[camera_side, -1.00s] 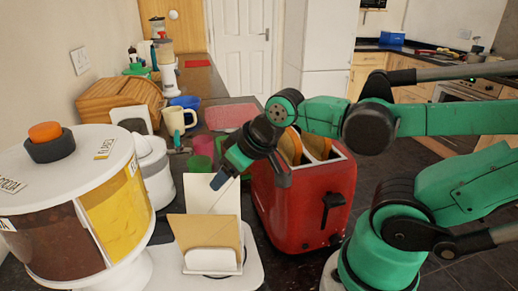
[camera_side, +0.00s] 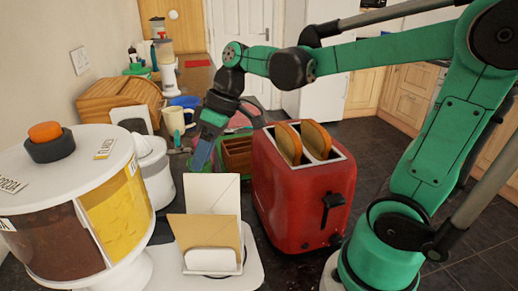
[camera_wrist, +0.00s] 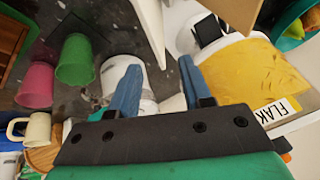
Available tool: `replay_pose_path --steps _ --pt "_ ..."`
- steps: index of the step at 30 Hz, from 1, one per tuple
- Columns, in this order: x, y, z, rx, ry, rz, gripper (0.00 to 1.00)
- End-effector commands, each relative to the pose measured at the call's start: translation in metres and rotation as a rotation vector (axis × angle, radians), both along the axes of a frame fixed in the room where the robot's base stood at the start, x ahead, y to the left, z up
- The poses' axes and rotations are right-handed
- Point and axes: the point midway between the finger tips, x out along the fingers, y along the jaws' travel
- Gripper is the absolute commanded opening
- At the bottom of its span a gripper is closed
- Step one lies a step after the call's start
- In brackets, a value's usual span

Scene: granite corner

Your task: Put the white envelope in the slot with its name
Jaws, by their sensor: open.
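The white envelope (camera_side: 226,190) stands upright in a white holder (camera_side: 247,263), behind a tan envelope (camera_side: 205,230). My gripper (camera_side: 201,163) points down just behind and above the white envelope in the side view, and nothing shows in its grasp. In the wrist view its blue fingers (camera_wrist: 158,80) are apart, with a white container beyond them. A pale upright edge, likely the white envelope (camera_wrist: 152,28), shows at the top, with the tan envelope (camera_wrist: 236,10) to its right. A wooden box (camera_side: 237,155) stands left of the toaster; I cannot read any name on it.
A red toaster (camera_side: 305,195) with bread stands right of the holder. A cereal dispenser (camera_side: 70,210) stands at left, also in the wrist view (camera_wrist: 243,72). Green (camera_wrist: 75,60) and pink (camera_wrist: 36,85) cups, a cream mug (camera_side: 173,120) and a bread bin (camera_side: 115,98) crowd the counter.

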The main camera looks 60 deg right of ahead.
Motion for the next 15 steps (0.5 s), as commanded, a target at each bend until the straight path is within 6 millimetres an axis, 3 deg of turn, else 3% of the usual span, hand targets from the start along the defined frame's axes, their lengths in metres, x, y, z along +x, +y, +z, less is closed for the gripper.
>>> replay_pose_path --steps 7,15 --pt "0.011 0.001 -0.002 0.054 0.012 0.094 0.43" --pt "0.018 0.015 -0.032 0.053 0.011 0.093 0.43"
